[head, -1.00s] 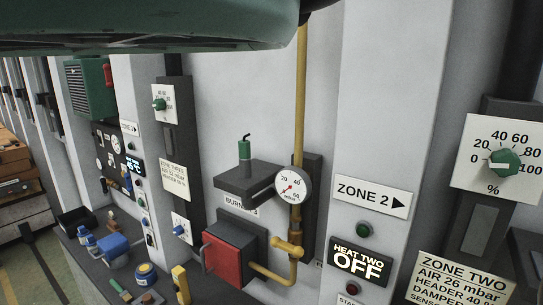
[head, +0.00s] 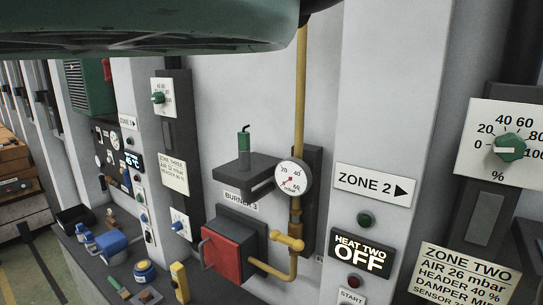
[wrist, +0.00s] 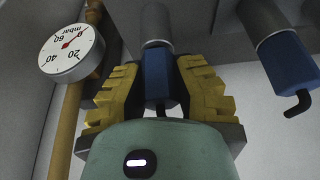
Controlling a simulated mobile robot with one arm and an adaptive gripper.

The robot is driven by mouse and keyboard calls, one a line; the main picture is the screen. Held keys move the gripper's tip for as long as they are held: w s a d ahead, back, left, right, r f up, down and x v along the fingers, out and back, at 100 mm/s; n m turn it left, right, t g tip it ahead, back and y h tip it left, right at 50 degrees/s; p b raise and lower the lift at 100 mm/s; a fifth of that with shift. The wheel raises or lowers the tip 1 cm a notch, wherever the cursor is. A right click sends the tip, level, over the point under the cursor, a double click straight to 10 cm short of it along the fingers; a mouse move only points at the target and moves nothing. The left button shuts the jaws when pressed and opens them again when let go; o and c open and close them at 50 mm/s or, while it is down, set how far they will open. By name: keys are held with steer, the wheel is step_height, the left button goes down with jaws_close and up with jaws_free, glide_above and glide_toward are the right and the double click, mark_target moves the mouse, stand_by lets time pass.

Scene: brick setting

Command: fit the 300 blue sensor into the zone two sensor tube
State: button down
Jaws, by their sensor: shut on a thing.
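In the wrist view my gripper (wrist: 158,95) has its yellow ridged fingers shut on a blue sensor (wrist: 154,68) with a dark lead at its lower end. A grey cylinder (wrist: 156,32) is in line directly above the blue body. I cannot tell whether it is part of the sensor or a tube around its end. My gripper is out of the head view. No label marked 300 is readable, and I cannot identify the zone two sensor tube for sure.
A second blue body (wrist: 288,68) with a bent black lead hangs under a grey cylinder at the wrist view's right. A pressure gauge (head: 292,179) and yellow pipe (head: 300,100) stand close by. A zone 2 sign (head: 373,187) and "heat two off" display (head: 362,254) are on the wall.

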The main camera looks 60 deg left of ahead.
steer(key=shift+f, duration=0.35)
steer(key=shift+c, duration=1.5)
jaws_free()
steer(key=shift+r, duration=0.1)
steer(key=shift+r, duration=0.15)
steer(key=shift+r+p, duration=1.25)
steer(key=shift+r, duration=1.6)
